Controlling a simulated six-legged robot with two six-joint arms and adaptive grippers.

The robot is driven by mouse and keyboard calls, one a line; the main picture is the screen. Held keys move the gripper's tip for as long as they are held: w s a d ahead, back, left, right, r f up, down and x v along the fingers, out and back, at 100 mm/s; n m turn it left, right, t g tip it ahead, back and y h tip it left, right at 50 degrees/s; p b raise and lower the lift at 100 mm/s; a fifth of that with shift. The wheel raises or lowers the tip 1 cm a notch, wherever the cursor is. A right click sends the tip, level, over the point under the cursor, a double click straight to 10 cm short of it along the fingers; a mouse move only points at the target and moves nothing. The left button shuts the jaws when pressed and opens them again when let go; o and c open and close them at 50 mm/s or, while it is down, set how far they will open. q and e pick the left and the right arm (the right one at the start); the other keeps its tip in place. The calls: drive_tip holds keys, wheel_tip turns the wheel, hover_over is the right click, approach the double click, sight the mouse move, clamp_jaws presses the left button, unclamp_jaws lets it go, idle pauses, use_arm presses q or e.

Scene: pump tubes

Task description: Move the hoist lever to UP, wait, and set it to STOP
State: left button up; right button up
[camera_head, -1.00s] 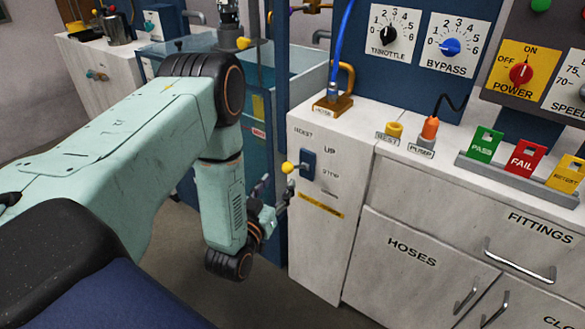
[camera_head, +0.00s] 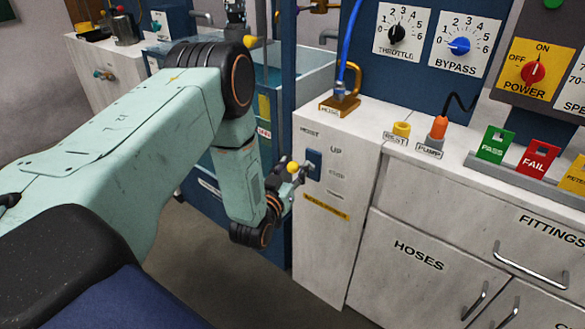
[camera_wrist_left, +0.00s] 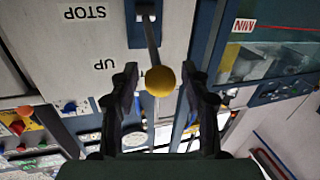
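The hoist lever has a yellow ball knob (camera_head: 293,167) on a blue plate (camera_head: 314,164) on the side of the white cabinet. Its rod points out toward me, beside the UP (camera_head: 336,150) and STOP (camera_head: 336,174) labels. The left wrist view is upside down and shows the yellow knob (camera_wrist_left: 160,80) between the fingers. My left gripper (camera_head: 286,178) is at the knob, with its fingers apart on both sides; the wrist view shows gaps between fingers (camera_wrist_left: 160,88) and knob. My right gripper is out of view.
The white cabinet (camera_head: 325,245) stands right of the left arm, with a brass hose fitting (camera_head: 340,104) on top. A blue-framed tank (camera_head: 305,80) is behind the arm. Throttle, bypass and power dials are on the back panels. Open floor lies below the gripper.

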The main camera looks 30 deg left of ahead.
use_arm(q)
clamp_jaws()
idle(0.4)
drive_tip(key=shift+f, duration=0.1)
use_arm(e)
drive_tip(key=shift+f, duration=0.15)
